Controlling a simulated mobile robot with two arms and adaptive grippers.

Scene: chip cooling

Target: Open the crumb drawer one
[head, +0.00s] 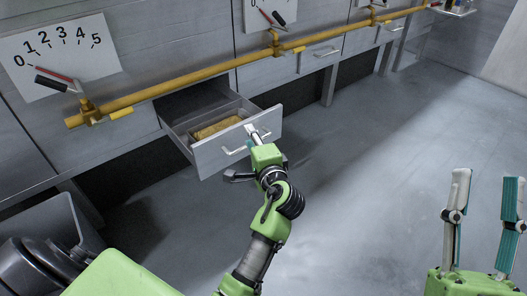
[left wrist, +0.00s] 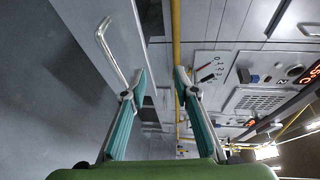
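The crumb drawer (head: 207,160) is a grey metal drawer standing pulled out from the cabinet row, with a yellowish-brown crumb-like load (head: 217,128) inside. Its pale bar handle (head: 233,151) is on the front panel; it also shows in the left wrist view (left wrist: 109,50). My left gripper (head: 252,133) is at the drawer front, by the handle. In the left wrist view its two fingers (left wrist: 160,75) are apart, and the handle lies outside the left finger, close to its tip. Whether they touch is unclear. My right gripper (head: 486,195) is open and empty, away from the drawers.
A yellow pipe (head: 190,82) with valves runs along the cabinets above the drawer. Other closed drawers with handles (head: 325,51) continue to the right. A white 0-to-5 dial plate (head: 62,58) is at upper left. The grey floor (head: 370,150) to the right is clear.

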